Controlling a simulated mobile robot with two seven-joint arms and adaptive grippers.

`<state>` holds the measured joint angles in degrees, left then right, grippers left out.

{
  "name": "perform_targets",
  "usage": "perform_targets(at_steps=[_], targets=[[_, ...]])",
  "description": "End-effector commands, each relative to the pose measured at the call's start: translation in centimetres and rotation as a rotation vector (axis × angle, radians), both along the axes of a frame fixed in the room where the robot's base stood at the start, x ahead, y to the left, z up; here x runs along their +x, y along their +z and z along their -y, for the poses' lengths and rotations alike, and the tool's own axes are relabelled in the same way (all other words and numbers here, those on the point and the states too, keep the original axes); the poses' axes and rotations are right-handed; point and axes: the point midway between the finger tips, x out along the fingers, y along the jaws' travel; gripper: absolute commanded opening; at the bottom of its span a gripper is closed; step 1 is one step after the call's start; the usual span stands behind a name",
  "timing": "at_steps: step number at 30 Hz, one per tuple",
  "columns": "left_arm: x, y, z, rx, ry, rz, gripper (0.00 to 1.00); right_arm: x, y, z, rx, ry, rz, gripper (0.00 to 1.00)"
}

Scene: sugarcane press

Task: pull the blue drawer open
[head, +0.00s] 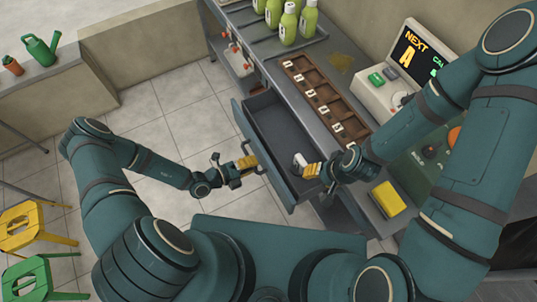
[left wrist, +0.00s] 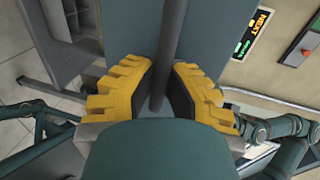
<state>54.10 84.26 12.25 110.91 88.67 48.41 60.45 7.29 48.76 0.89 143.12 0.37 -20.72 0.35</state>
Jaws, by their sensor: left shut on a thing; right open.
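The blue-grey drawer (head: 276,172) stands pulled out from under the grey counter, and its inside shows. My left gripper (head: 247,165) is at the drawer's front. Its yellow fingers are shut on the drawer handle, a dark bar that runs between the finger pads in the left wrist view (left wrist: 170,45). My right gripper (head: 311,170) is open over the drawer's near right end. A small white object (head: 299,160) is by its fingertips; I cannot tell whether it touches them.
On the counter are a brown compartment tray (head: 326,100), green bottles (head: 288,27), a screen (head: 415,55) and a yellow sponge-like block (head: 388,198). Yellow (head: 28,222) and green (head: 42,275) stools stand at the lower left. The tiled floor left of the drawer is clear.

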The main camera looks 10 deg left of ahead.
Motion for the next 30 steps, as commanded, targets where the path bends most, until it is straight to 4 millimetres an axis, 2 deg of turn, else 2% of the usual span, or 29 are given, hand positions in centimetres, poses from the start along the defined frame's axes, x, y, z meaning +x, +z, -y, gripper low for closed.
perform_targets(at_steps=[3,9,24,25,27,30], targets=[[-1.1,0.0,-1.7,0.002,0.002,0.001,0.00,0.0,-0.1,0.0,0.000,0.000,-0.001,0.47],[-2.3,0.0,-3.3,0.002,0.002,0.001,0.00,-0.1,-0.2,0.0,0.000,0.002,-0.002,0.47],[-2.7,0.0,-3.8,0.001,0.001,0.001,0.00,-0.1,-0.2,0.0,0.000,0.002,-0.002,0.47],[-2.7,0.0,-3.8,0.001,0.001,0.001,0.22,-0.1,-0.2,0.0,0.000,0.002,-0.002,0.47],[-2.7,0.0,-3.8,0.001,0.001,0.001,0.43,-0.1,-0.2,0.0,0.000,0.002,-0.002,0.47],[-2.7,0.0,-3.8,0.001,0.001,0.001,0.43,-0.1,-0.2,0.0,0.000,0.002,-0.002,0.47]])
